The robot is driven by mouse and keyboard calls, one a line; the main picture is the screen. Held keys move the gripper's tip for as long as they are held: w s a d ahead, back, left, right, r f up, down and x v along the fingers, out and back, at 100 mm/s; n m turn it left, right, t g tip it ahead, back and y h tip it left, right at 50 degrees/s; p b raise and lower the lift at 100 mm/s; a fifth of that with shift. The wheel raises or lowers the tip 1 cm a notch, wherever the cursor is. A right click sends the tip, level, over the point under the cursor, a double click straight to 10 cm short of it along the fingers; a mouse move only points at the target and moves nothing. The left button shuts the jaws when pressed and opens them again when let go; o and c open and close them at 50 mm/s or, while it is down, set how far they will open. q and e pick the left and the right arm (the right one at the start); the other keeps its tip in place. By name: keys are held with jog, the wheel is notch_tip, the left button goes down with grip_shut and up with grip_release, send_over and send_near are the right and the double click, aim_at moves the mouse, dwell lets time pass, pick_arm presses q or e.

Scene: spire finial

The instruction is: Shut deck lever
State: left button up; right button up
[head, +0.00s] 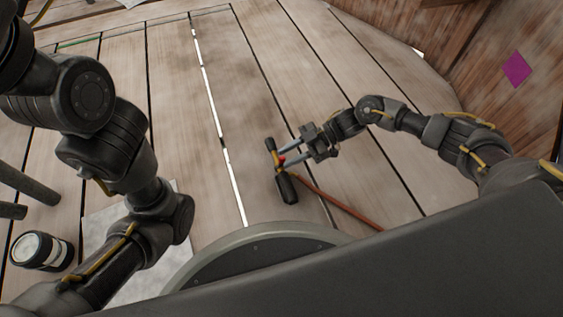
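The deck lever (286,188) is a small fixture on the plank deck in the middle of the head view. It has a black cylindrical part, a yellow and black bar at its upper end and a small red part. My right gripper (282,155) reaches in from the right. Its two grey fingers are apart, with a gap between them, and their tips overlap the bar and red part in the picture. I cannot tell whether they touch it. My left arm fills the left side, but its gripper is not clearly visible.
A reddish rod (340,206) runs along the deck from the lever to the lower right. A wooden wall with a purple square (516,69) rises at right. The upper-middle deck is clear.

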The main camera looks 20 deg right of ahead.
aim_at(281, 161)
jog(key=shift+b+x, duration=0.5)
jog(key=shift+x, duration=0.95)
jog(key=shift+c, duration=0.2)
grip_shut()
